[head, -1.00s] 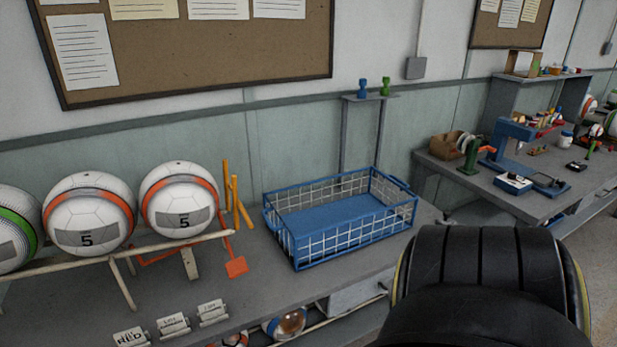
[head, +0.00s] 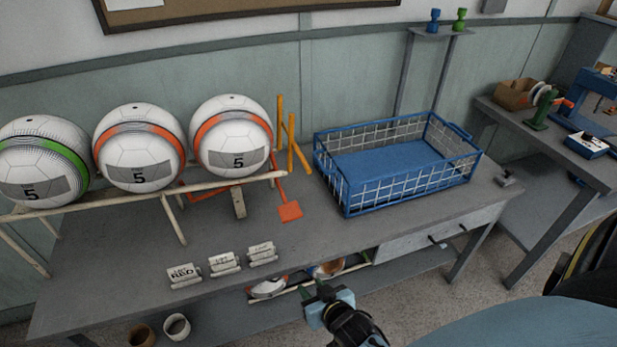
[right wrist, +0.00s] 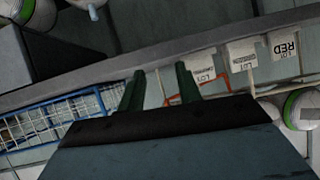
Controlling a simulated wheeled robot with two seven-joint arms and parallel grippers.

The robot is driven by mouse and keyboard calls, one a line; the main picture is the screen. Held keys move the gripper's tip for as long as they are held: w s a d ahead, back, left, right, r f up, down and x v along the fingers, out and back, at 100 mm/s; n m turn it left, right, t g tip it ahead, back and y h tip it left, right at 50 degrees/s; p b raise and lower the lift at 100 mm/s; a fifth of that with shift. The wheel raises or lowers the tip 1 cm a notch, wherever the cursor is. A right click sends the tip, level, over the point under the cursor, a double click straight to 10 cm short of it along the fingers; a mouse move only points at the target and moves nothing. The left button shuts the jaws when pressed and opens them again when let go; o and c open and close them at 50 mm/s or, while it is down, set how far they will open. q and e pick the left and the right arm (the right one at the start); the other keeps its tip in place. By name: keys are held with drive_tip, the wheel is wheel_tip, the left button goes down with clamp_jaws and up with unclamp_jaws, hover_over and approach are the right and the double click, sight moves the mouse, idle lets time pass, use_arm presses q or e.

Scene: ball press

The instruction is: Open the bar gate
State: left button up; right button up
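The bar gate appears to be the red-orange bar with a flat square paddle (head: 290,211) at the right end of the ball rack, by the yellow posts (head: 291,140). The bar crosses the rack end, beside the rightmost ball (head: 231,136). Part of the red-orange frame also shows in the right wrist view (right wrist: 206,78), beyond the fingers. My right gripper (head: 318,288) is below and in front of the table edge, apart from the gate. Its two fingers (right wrist: 159,88) stand apart with nothing between them. My left gripper is not in view.
A blue wire basket (head: 400,170) stands right of the gate. Several small label cards (head: 223,263) stand near the front edge. A shelf below the table (head: 350,232) holds more balls. The tabletop between cards and basket is clear.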

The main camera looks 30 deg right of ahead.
drive_tip(key=w+d+r+m+t+h, duration=0.1)
drive_tip(key=w+d+r+t+h, duration=0.2)
drive_tip(key=r, duration=1)
drive_tip(key=m+t, duration=0.2)
approach(307, 166)
drive_tip(key=shift+h, duration=0.3)
drive_tip(key=x, duration=1)
drive_tip(key=shift+a+f, duration=0.1)
drive_tip(key=shift+f, duration=0.25)
clamp_jaws()
